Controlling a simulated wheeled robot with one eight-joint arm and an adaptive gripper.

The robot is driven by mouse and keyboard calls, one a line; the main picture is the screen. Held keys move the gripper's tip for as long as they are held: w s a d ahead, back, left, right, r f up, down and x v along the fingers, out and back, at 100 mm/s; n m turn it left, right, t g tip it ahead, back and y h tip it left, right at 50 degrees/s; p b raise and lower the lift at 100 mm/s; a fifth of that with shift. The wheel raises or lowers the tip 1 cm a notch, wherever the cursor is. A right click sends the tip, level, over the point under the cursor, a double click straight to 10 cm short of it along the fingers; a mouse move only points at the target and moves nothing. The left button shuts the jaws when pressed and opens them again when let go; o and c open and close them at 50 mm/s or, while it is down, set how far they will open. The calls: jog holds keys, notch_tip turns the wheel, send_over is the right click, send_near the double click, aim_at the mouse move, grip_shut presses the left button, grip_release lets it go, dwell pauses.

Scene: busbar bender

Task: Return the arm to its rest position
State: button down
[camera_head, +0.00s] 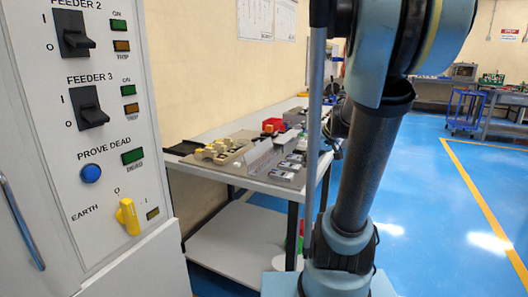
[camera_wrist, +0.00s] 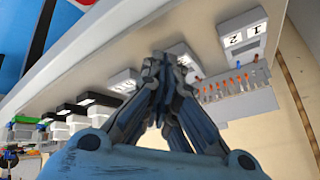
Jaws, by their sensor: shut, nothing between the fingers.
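My gripper (camera_wrist: 158,65) shows in the wrist view with its fingers drawn together and nothing between them. It hangs in front of a pale bench or shelf (camera_wrist: 200,22) that crosses the picture at a slant. I cannot tell whether the fingertips touch anything. In the head view my arm rises on the right side and runs out of the top of the picture. The gripper is outside that view.
A grey panel (camera_head: 140,171) with switches and a yellow handle (camera_head: 128,217) stands close on the left. A workbench (camera_head: 232,172) with parts lies behind my arm. The wrist view shows a numbered white box (camera_wrist: 243,38) and orange-tipped pieces (camera_wrist: 238,86). Blue floor (camera_head: 430,200) is clear at right.

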jog(key=s, duration=0.1)
jog(key=s+m+h, duration=0.1)
jog(key=s+h, duration=0.1)
jog(key=shift+s+d+f+m+t, duration=0.1)
jog(key=shift+s+d+m+t, duration=0.2)
jog(key=shift+s, duration=0.05)
jog(key=s+d+f+g+h, duration=0.1)
jog(key=s+f, duration=0.4)
jog(key=s, duration=0.4)
jog(key=s+f+m+g+h, duration=0.1)
jog(key=s+f+g, duration=0.1)
jog(key=s+f, duration=0.3)
jog(key=s, duration=0.4)
jog(key=shift+s+d+g+h, duration=0.15)
jog(key=shift+d+g+h, duration=0.15)
jog(key=shift+d+h, duration=0.1)
jog(key=shift+f, duration=0.1)
